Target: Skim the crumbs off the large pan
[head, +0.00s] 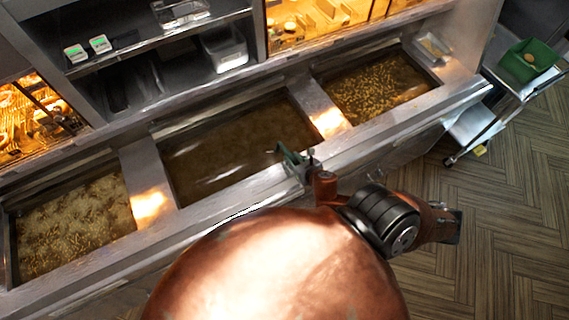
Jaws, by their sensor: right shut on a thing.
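The large pan (160,142) is the wide middle vat of the frying range. It holds dark brown oil with a murky surface, and single crumbs on it are too small to tell. My right gripper (288,160) is over the front rim of this pan, near its right end. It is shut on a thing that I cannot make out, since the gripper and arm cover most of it. No skimmer head shows clearly in the oil. My left gripper is not in view.
A left vat (130,222) and a right vat (433,82) hold oil with many golden crumbs. A small metal container (432,47) stands at the right end. Shelves (130,45) rise behind. A cart (505,88) with a green item (527,60) stands right on open floor.

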